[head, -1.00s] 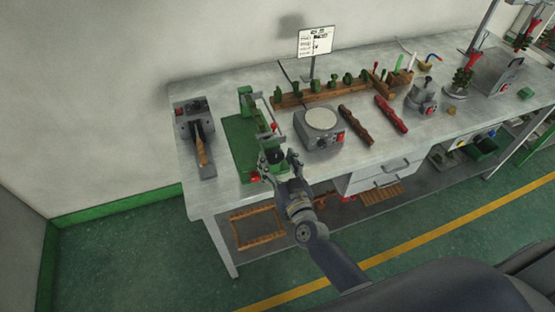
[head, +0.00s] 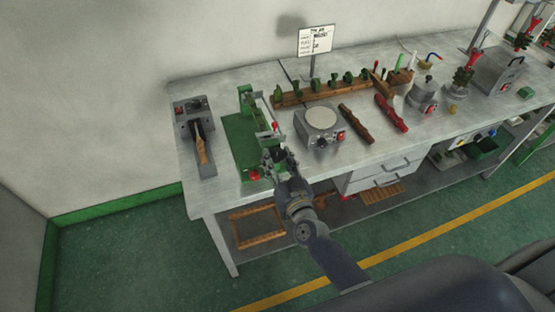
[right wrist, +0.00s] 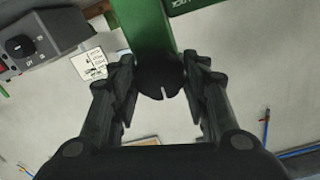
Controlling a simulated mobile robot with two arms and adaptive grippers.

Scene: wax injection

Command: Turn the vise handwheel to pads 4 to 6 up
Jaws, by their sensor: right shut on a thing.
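The green vise (head: 238,138) stands on the bench near its left end, with an upright post and rails. My right gripper (head: 271,157) is at the vise's front right, its arm reaching up from the lower right. In the right wrist view its two fingers flank a dark round knob (right wrist: 160,78) at the end of a green bar (right wrist: 149,28); this looks like the handwheel. The gripper (right wrist: 162,98) is shut on it. In the head view the gripper hides most of the handwheel. The pad numbers cannot be read. My left gripper is not in view.
A grey box with a wooden-handled tool (head: 201,152) stands left of the vise. A round-topped hotplate (head: 321,119) stands close to the right of my gripper. A red button (head: 254,175) is at the vise's front. A wooden rack (head: 307,93) and sign (head: 316,40) are behind.

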